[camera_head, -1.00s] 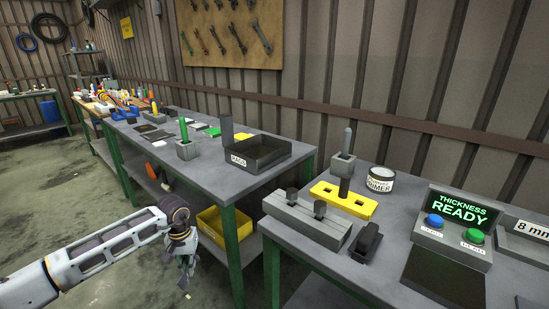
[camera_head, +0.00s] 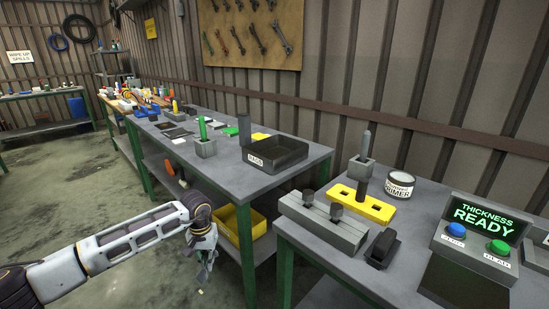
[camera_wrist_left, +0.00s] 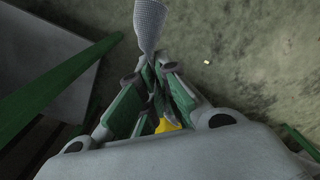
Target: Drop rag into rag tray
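The rag tray (camera_head: 290,157) is a dark open box with a "RAGS" label on its front, standing on the grey workbench. My left gripper (camera_head: 204,254) hangs in front of that bench, below its top and to the left of the tray. In the left wrist view, the fingers of the left gripper (camera_wrist_left: 154,82) are closed on a grey, finely checked rag (camera_wrist_left: 150,22). The rag sticks out past the fingertips, over the floor. My right gripper is in neither view.
The workbench (camera_head: 232,180) has green legs and a yellow bin (camera_head: 250,226) on its lower shelf. A dark cylinder (camera_head: 244,129) stands by the tray's left side. A nearer bench at right holds a yellow block (camera_head: 376,208), a primer tin (camera_head: 399,185) and a thickness display (camera_head: 484,217).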

